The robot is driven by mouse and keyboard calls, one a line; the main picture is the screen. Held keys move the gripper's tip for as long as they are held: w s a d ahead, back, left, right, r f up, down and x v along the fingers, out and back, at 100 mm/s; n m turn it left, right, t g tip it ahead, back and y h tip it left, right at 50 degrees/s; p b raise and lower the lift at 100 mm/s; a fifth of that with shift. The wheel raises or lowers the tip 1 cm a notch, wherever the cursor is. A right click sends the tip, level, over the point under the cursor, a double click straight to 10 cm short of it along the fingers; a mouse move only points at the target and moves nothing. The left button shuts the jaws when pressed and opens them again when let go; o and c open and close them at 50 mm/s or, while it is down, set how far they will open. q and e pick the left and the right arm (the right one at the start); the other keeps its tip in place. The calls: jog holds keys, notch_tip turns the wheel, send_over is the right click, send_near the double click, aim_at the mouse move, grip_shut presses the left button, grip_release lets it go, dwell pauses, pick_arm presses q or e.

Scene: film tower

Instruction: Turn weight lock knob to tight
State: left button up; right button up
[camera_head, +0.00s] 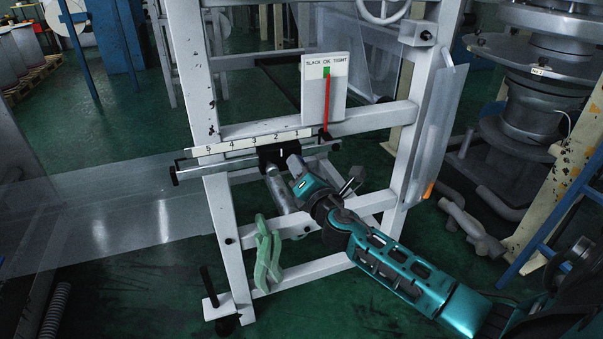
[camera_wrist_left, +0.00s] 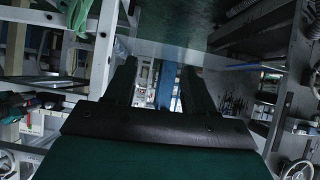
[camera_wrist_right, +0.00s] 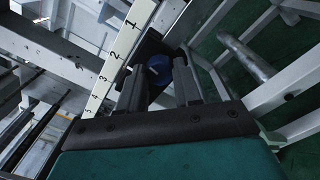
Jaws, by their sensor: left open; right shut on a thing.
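The dark sliding weight (camera_head: 273,157) sits on the rail below the numbered scale (camera_head: 240,142), near its right end, with its white mark near the 1. Its round blue knob (camera_wrist_right: 160,67) shows in the right wrist view between the fingertips of my right gripper (camera_wrist_right: 158,78), which is shut on it. In the head view my right gripper (camera_head: 292,163) covers the knob. The knob's tight or loose setting cannot be read. My left gripper (camera_wrist_left: 158,75) is open and empty in the left wrist view; it is not in the head view.
The gauge plate (camera_head: 324,88) reads SLACK OK TIGHT; its red pointer stands at the green OK mark. The white frame (camera_head: 330,122) surrounds the rail. Green gloves (camera_head: 265,255) hang on a lower bar. Clear film (camera_head: 120,215) spreads left. A stacked machine (camera_head: 535,90) stands right.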

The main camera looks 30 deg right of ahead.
pick_arm(q)
jog(key=shift+w+d+f+b, duration=0.15)
jog(key=shift+w+b, duration=0.15)
jog(key=shift+b, duration=0.3)
pick_arm(e)
jog(key=shift+m+h, duration=0.3)
jog(key=shift+m, duration=3.4)
pick_arm(q)
jog(key=shift+s+f, duration=0.15)
pick_arm(e)
jog(key=o, duration=1)
jog(key=shift+o, duration=0.2)
jog(key=v, duration=1.3)
jog(key=shift+r, duration=0.1)
